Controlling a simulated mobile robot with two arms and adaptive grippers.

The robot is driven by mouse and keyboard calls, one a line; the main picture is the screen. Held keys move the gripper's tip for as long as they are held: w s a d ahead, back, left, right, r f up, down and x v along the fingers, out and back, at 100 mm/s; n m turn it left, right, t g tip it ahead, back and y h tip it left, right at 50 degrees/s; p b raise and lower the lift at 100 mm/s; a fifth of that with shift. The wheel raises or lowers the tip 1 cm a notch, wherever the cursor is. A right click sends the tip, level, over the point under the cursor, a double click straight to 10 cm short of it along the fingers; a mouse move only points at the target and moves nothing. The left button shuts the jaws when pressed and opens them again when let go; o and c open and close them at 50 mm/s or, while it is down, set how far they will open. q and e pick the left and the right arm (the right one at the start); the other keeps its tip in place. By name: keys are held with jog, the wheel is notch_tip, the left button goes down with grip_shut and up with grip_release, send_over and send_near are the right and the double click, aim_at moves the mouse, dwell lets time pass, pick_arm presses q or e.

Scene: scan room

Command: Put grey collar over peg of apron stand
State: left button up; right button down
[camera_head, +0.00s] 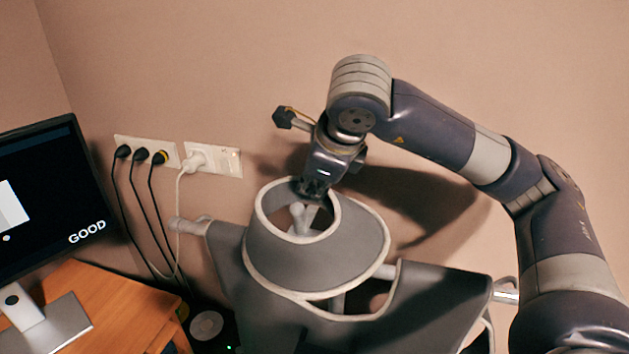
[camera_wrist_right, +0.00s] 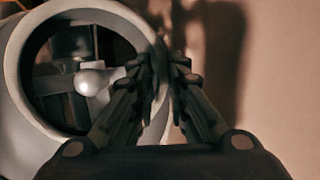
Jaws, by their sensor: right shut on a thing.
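The grey collar (camera_head: 330,262) has white edging and a ring-shaped neck. It is at the top of the apron stand, above a grey apron (camera_head: 432,300). My right gripper (camera_head: 313,190) comes down from above and is shut on the collar's far rim. The pale peg (camera_head: 299,220) shows inside the collar's neck opening. In the right wrist view, the collar (camera_wrist_right: 22,110) is left of the right gripper (camera_wrist_right: 163,75), and the peg's round tip (camera_wrist_right: 90,82) shows through the opening. I cannot tell how far the peg reaches through the collar. My left gripper is out of view.
A stand bar end (camera_head: 190,225) sticks out at the left. Wall sockets (camera_head: 213,159) with plugs and hanging cables are behind it. A monitor (camera_head: 50,200) reading "GOOD" stands on a wooden desk (camera_head: 125,308) at the left. The wall is close behind the stand.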

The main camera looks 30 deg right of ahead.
jog(key=shift+f, duration=0.25)
jog(key=c, duration=1.5)
grip_release()
jog(key=v, duration=1.2)
jog(key=shift+s, duration=0.1)
jog(key=shift+f, duration=0.1)
